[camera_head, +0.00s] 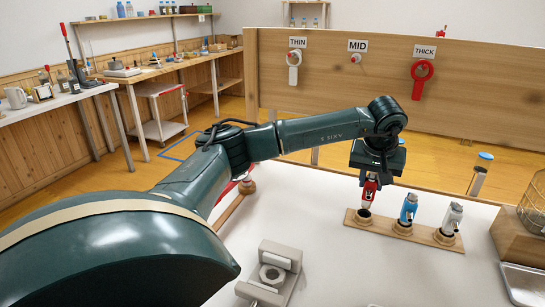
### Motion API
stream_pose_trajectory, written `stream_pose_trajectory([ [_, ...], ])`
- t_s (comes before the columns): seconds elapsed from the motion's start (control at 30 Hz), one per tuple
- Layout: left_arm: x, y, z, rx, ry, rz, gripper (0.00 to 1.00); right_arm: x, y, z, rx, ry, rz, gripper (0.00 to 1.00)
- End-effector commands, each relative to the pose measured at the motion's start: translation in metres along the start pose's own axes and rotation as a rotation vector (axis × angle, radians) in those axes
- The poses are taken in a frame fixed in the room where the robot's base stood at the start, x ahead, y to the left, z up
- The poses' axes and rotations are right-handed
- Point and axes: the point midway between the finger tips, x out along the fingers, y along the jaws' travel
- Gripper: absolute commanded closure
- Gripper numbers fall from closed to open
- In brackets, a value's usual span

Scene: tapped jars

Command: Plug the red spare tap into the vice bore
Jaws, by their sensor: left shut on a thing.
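The red spare tap (369,193) is upright over the left seat of a wooden rack (385,227). My left gripper (370,178) points down from above and is shut on its upper part. I cannot tell whether its lower end is still in the seat or just clear of it. The grey vice (285,253) stands on the white table at the front, left of the rack. Its round bore (271,275) faces up and looks empty. My right gripper is not in view.
A blue tap (408,208) and a white tap (452,217) stand in the rack to the right. A wooden board (390,85) with THIN, MID and THICK labels rises behind. A wooden block (522,240) is at the right edge. White table between vice and rack is clear.

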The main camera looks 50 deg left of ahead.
Motion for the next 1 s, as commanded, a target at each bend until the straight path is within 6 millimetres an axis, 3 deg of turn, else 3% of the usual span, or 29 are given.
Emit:
stream_pose_trajectory([
  [0.1,-0.017,0.000,-0.007,-0.001,0.002,0.001,1.00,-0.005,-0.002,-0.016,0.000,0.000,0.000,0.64],
  [0.5,-0.052,0.000,-0.019,0.000,0.001,0.001,1.00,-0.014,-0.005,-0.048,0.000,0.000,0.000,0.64],
  [1.0,-0.052,0.000,-0.019,0.000,0.001,0.001,1.00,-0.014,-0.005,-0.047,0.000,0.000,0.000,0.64],
])
